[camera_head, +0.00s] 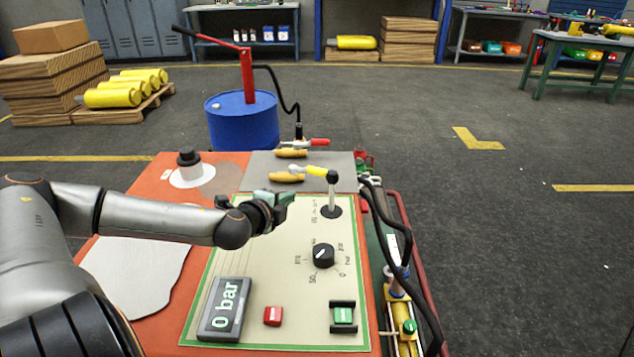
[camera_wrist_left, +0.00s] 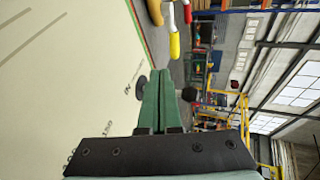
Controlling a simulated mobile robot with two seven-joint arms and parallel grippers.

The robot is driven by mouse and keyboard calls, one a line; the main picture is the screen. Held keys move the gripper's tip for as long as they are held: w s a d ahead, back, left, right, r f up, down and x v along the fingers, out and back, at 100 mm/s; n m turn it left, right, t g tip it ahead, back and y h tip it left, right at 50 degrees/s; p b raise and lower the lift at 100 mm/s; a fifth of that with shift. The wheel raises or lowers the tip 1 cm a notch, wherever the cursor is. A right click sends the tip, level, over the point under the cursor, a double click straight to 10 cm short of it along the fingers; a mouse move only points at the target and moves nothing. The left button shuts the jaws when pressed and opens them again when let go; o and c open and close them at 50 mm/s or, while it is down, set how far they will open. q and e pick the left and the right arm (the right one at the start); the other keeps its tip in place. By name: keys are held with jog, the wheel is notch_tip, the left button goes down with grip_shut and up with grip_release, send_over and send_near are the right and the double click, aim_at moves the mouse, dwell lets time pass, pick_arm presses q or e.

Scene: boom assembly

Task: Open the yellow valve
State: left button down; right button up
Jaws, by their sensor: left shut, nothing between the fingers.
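The yellow valve (camera_head: 316,170) has a yellow handle with a pale end, beside a brass-coloured body (camera_head: 287,177) at the back of the console. The handle points right, towards the black-knobbed lever, and partly overlaps it in the head view. In the left wrist view the yellow handle (camera_wrist_left: 174,46) shows at the top, apart from my fingers. My left gripper (camera_head: 283,200) is shut and empty, over the panel in front of the valve and left of the lever. Its green fingers (camera_wrist_left: 165,93) are together in the wrist view. My right gripper is out of view.
A black-knobbed lever (camera_head: 332,190) stands upright right of my gripper. A similar valve with a red handle (camera_head: 319,142) lies behind the yellow one. The panel holds a dial (camera_head: 323,255), a display reading 0 bar (camera_head: 225,309) and red and green buttons. Black hoses (camera_head: 400,235) run along the right.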

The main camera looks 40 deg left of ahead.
pick_arm(q)
jog(key=shift+w+a, duration=0.15)
jog(key=shift+w, duration=0.05)
jog(key=shift+w+a+f+b, duration=0.1)
jog(key=shift+w+f+b, duration=0.1)
jog(key=shift+w+b, duration=0.1)
jog(key=b, duration=0.1)
send_near(309, 171)
jog(key=w+f, duration=0.3)
jog(key=w, duration=0.1)
jog(key=shift+w+d+f, duration=0.1)
jog(key=shift+d+f, duration=0.15)
jog(key=shift+d, duration=0.15)
jog(key=shift+w+a+r, duration=0.1)
jog(key=shift+w+a, duration=0.1)
jog(key=shift+w, duration=0.35)
jog(key=shift+w+a+r, duration=0.1)
jog(key=shift+w+a, duration=0.05)
jog(key=shift+w, duration=0.35)
